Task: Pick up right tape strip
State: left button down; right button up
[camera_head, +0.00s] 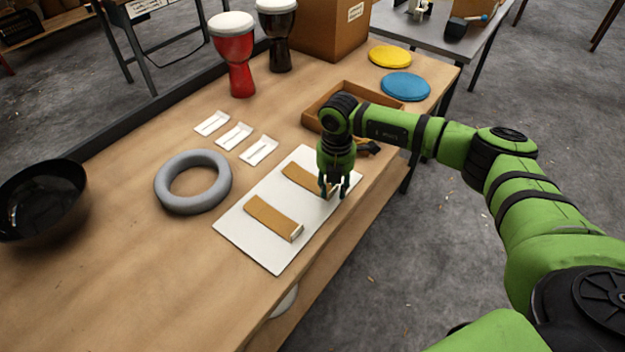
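Two brown tape strips lie on a white board (248,231) on the wooden table. The right tape strip (300,177) is the farther one, and its near right end is partly hidden by my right gripper. The left tape strip (272,216) lies nearer, with a pale end at its right. My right gripper (335,194) points down at the right end of the right tape strip. Its fingers look apart, and I cannot tell whether they touch the strip. My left gripper is not in view.
A grey ring (166,192) and several small white pieces (234,136) lie left of the board. A wooden tray (347,88) sits behind my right arm. Two goblet drums, red (233,62) and black (279,40), stand at the back. A black bowl (42,200) is far left.

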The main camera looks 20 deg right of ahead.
jog(key=shift+c, duration=0.8)
jog(key=c, duration=0.4)
grip_shut()
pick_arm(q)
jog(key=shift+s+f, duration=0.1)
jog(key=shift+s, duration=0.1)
pick_arm(e)
jog(key=shift+r, duration=0.15)
